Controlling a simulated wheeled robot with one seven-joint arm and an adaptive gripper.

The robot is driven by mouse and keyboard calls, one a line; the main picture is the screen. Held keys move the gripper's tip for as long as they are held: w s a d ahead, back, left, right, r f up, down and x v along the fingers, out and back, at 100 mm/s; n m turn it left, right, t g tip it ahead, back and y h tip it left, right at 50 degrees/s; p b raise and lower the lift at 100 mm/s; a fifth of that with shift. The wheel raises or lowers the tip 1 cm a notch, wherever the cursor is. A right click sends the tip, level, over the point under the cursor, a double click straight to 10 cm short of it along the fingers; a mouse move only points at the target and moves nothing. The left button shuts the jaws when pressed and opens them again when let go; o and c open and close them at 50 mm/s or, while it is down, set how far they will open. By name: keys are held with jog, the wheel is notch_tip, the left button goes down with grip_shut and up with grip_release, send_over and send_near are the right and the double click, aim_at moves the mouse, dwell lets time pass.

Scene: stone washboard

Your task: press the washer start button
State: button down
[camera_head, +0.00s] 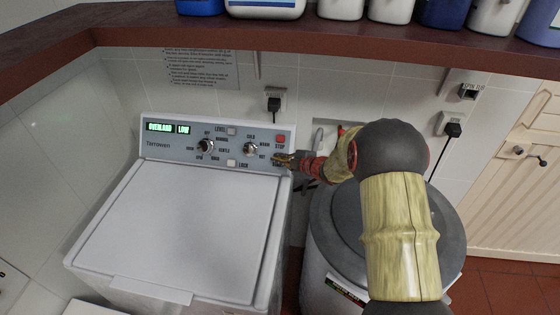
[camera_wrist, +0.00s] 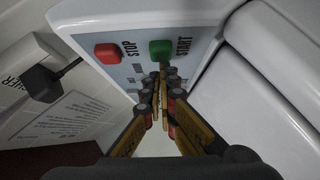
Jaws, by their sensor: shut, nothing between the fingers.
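The washer (camera_head: 190,220) is white with a grey control panel (camera_head: 180,150) along its back. The green START button (camera_wrist: 160,49) shows at the panel's end in the wrist view; in the head view my gripper hides it. The red STOP button (camera_head: 280,139) is just above my fingertips in the head view, and left of START in the wrist view (camera_wrist: 107,53). My gripper (camera_head: 279,159) is shut and empty. Its fingertips (camera_wrist: 162,72) point at the panel, right by the lower edge of the green button. I cannot tell whether they touch it.
Two dials (camera_head: 205,146) and small white buttons (camera_head: 231,163) sit on the panel. A grey-lidded drum (camera_head: 335,215) stands right of the washer, under my arm. A brown shelf (camera_head: 300,45) with several bottles runs above. A plugged socket (camera_head: 274,104) is on the wall behind.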

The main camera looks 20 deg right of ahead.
jog(key=shift+w+d+f, duration=0.1)
dwell(0.3)
jog(key=shift+w+d+f, duration=0.4)
jog(key=shift+w+f, duration=0.15)
jog(key=shift+w, duration=0.05)
